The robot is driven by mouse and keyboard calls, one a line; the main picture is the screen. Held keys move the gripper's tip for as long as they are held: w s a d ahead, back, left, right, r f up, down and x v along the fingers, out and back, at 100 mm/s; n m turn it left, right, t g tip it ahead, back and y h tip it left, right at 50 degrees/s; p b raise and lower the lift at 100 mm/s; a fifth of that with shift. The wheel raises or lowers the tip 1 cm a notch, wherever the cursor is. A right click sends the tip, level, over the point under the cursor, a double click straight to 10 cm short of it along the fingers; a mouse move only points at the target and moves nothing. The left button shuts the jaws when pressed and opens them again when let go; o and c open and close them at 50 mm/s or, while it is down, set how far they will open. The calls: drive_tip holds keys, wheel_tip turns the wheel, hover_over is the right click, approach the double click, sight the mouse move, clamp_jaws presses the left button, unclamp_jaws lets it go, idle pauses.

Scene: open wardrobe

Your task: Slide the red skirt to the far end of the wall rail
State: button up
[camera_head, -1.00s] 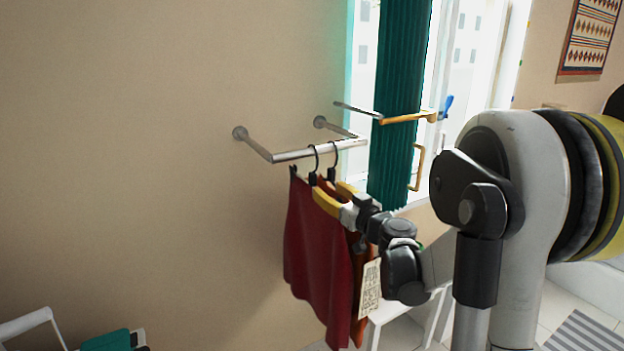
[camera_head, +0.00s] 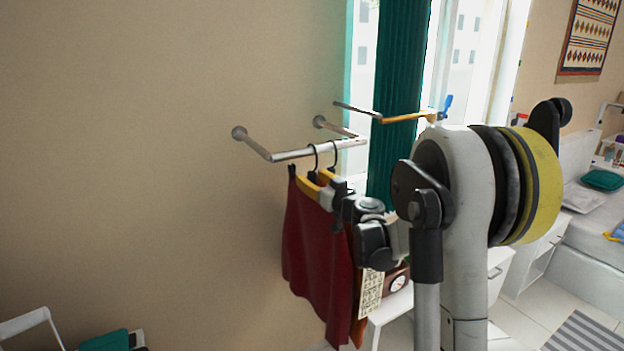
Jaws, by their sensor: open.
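The red skirt (camera_head: 316,262) hangs from a yellow hanger (camera_head: 309,188) with a dark hook on the wall rail (camera_head: 315,150). It hangs near the middle of the rail's front bar. A second hanger with an orange-brown garment (camera_head: 359,333) hangs close behind it, mostly hidden by the skirt and a paper tag. My gripper (camera_head: 333,199) is at the right side of the skirt's hanger, just below the rail. Its fingers are small and partly hidden, and I cannot tell whether they touch the hanger.
The rail's left bend (camera_head: 271,158) is bare. A white table (camera_head: 393,303) with a small clock radio (camera_head: 398,282) stands below. Free wall lies to the left.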

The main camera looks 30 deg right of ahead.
clamp_jaws()
drive_tip(key=shift+a, duration=0.1)
drive_tip(key=a, duration=0.6)
drive_tip(key=shift+s+a, duration=0.15)
drive_tip(key=shift+a, duration=0.2)
drive_tip(key=shift+c, duration=0.6)
unclamp_jaws()
drive_tip(key=shift+a, duration=0.15)
drive_tip(key=s, duration=1.2)
drive_tip(key=shift+d, duration=0.3)
